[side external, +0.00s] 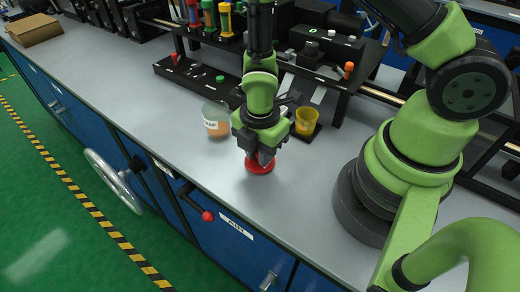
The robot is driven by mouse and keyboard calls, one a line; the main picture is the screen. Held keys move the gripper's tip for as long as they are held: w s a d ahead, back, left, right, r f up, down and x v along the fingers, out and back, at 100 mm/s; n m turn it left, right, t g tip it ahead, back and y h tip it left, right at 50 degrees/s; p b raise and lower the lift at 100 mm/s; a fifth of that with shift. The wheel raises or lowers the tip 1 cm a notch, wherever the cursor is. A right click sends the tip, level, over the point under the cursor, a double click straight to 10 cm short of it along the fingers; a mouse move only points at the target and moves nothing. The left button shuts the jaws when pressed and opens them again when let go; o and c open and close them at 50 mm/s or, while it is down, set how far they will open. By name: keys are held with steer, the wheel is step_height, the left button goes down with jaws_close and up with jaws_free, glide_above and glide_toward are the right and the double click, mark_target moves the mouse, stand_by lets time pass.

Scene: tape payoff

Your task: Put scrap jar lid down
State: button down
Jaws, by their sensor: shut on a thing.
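The scrap jar lid (261,166) is a flat red disc at the front of the grey bench top. My gripper (260,158) points down at it and is shut on its raised middle. The lid looks level and is at or very near the bench surface; I cannot tell whether it touches. The scrap jar (215,119) is a clear jar with a white label and orange contents. It stands open at the top, behind and left of my gripper.
A yellow cup (306,121) stands on a dark base right of my gripper. A black panel (200,78) with small knobs and a rack of coloured spools (209,15) are behind. The front edge is close to the lid.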

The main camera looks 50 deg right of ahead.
steer(key=shift+f, duration=0.1)
steer(key=c, duration=1)
jaws_free()
step_height(320, 180, up, 23)
steer(key=s+d+m+t+y, duration=0.1)
steer(key=s+d+m+t, duration=0.15)
steer(key=m, duration=0.75)
steer(key=shift+s+a+r+m+t+y, duration=0.15)
steer(key=shift+s+r+m+t, duration=0.85)
steer(key=shift+m, duration=1.05)
steer(key=shift+s+d+r+m+t+y, duration=0.15)
steer(key=shift+s+r+m+t, duration=0.4)
steer(key=shift+s+r+m, duration=1.15)
steer(key=shift+s+a+r+m+t+y, duration=0.15)
steer(key=shift+s+r+m+t, duration=0.75)
steer(key=shift+m, duration=1.45)
steer(key=shift+f, duration=0.1)
